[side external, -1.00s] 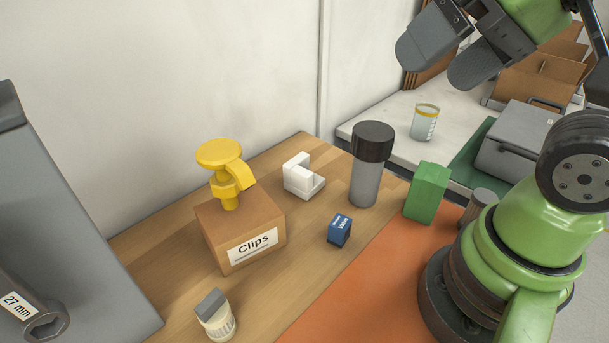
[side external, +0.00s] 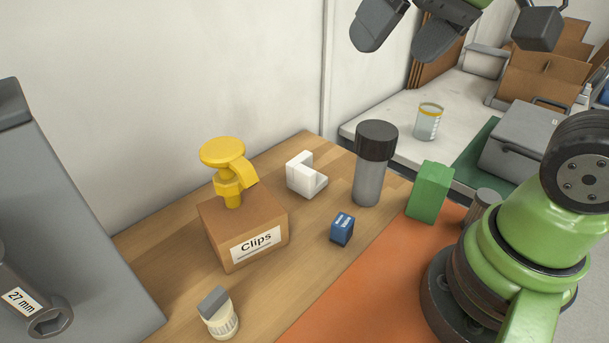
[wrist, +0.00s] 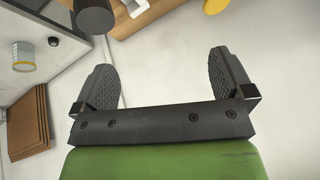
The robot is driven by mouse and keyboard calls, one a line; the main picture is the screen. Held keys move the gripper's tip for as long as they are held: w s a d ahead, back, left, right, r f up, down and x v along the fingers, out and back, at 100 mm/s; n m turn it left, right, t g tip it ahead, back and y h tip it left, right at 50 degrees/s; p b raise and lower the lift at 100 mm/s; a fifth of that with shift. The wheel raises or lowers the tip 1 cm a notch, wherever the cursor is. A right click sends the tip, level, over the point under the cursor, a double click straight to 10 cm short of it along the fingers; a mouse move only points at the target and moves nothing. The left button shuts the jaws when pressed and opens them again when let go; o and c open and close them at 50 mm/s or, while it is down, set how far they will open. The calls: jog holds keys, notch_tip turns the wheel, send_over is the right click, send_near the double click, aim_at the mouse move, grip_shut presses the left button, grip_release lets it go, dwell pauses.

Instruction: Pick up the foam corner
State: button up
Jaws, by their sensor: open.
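The foam corner (side external: 306,176) is a white L-shaped block in the side external view. It sits on the wooden table between the Clips box and the grey cylinder with a black cap. My gripper (side external: 405,40) is at the top of the side external view, high above the table and well apart from the foam corner. In the wrist view my gripper (wrist: 174,78) has its two fingers spread, with only pale wall between them.
A black-capped grey cylinder (side external: 369,180) stands just right of the foam corner. The Clips box (side external: 240,243) with a yellow knob (side external: 230,172) stands left. A blue box (side external: 342,229), a green block (side external: 430,192) and a small jar (side external: 219,315) are nearby.

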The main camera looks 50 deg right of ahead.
jog(key=w+d+f+n+g, duration=0.15)
jog(key=w+f, duration=0.25)
jog(key=w, duration=0.5)
jog(key=n+g+h, duration=0.1)
jog(key=n+g, duration=0.1)
jog(key=g, duration=0.2)
send_over(302, 159)
notch_tip(302, 159, down, 13)
jog(key=shift+n+h, duration=0.25)
jog(key=shift+h, duration=0.05)
notch_tip(302, 159, down, 9)
jog(key=shift+a+f, duration=0.1)
jog(key=shift+f, duration=0.1)
jog(key=shift+w+f, duration=0.1)
jog(key=shift+f, duration=2.6)
jog(key=c, duration=1)
